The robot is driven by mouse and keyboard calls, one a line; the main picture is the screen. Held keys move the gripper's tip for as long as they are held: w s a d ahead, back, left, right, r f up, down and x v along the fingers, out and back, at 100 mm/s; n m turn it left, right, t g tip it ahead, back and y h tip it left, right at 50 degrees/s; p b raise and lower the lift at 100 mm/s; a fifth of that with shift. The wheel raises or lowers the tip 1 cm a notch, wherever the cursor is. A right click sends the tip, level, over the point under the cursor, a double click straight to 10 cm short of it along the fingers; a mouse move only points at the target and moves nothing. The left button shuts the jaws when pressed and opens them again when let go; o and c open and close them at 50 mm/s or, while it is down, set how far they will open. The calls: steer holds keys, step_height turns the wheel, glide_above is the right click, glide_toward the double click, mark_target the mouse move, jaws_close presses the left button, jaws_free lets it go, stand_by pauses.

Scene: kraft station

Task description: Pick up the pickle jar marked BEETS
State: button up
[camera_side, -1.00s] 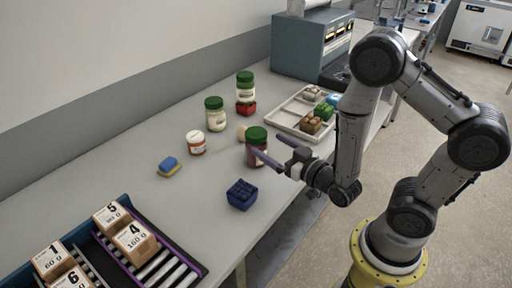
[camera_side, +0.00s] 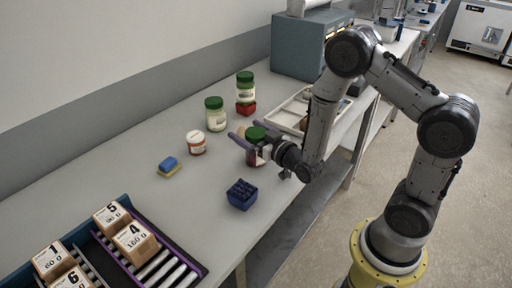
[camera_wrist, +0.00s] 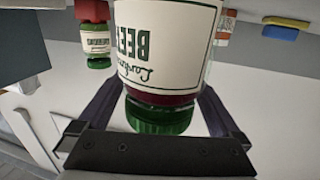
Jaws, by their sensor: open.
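The BEETS jar has a green lid, dark red contents and a cream label. In the side view the jar (camera_side: 255,157) stands on the table, partly hidden by my gripper (camera_side: 243,141).
A blue crate-like block (camera_side: 241,195) sits in front. A white tray (camera_side: 290,113) is to the right. The table's left-middle is mostly clear.

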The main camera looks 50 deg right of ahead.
steer(key=shift+c, duration=0.2)
jaws_close()
steer(key=shift+r, duration=0.1)
steer(key=shift+r, duration=0.15)
